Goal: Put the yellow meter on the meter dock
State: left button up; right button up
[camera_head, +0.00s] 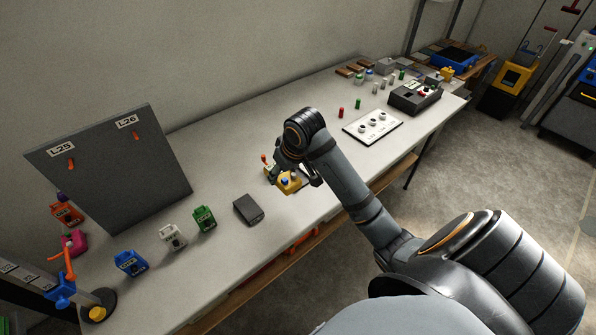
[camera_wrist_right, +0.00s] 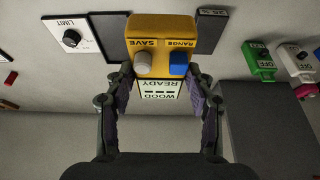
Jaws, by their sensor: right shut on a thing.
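The yellow meter (camera_head: 289,182) is in my right gripper, over the front middle part of the bench. In the right wrist view the meter (camera_wrist_right: 160,35) shows a grey SAVE knob, a blue RANGE knob and a display. My right gripper (camera_wrist_right: 160,85) is shut on it, one finger on each side. In the head view the gripper (camera_head: 292,172) partly hides it. A dark flat block (camera_head: 248,209) lies left of the meter; I cannot tell whether it is the meter dock. The wrist view also shows dark surfaces on both sides of the meter. My left gripper is not in view.
Green (camera_head: 204,218), white (camera_head: 171,237) and blue (camera_head: 130,262) tagged pieces stand to the left. A dark upright board (camera_head: 115,170) stands behind them. A white panel with knobs (camera_head: 372,127) and a dark box (camera_head: 414,97) are to the right.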

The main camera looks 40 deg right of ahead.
jog(key=shift+w+d+f, duration=0.3)
jog(key=shift+w+d, duration=0.2)
jog(key=shift+w, duration=0.05)
jog(key=shift+w+d+f, duration=0.25)
jog(key=shift+w+d, duration=0.25)
jog(key=shift+w, duration=0.05)
jog(key=w+d+f, duration=0.3)
jog(key=w+f, duration=0.1)
jog(key=w+d+f, duration=0.3)
jog(key=d+f, duration=0.1)
jog(key=shift+w+d+p, duration=0.1)
jog(key=shift+w+p, duration=0.2)
jog(key=shift+w, duration=0.05)
jog(key=shift+w+d+f, duration=0.1)
jog(key=shift+d+f, duration=0.05)
jog(key=shift+f, duration=0.25)
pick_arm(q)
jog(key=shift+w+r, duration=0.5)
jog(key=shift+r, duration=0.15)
pick_arm(e)
jog(key=shift+f, duration=1.55)
jog(key=o, duration=1.5)
jog(key=shift+f, duration=0.1)
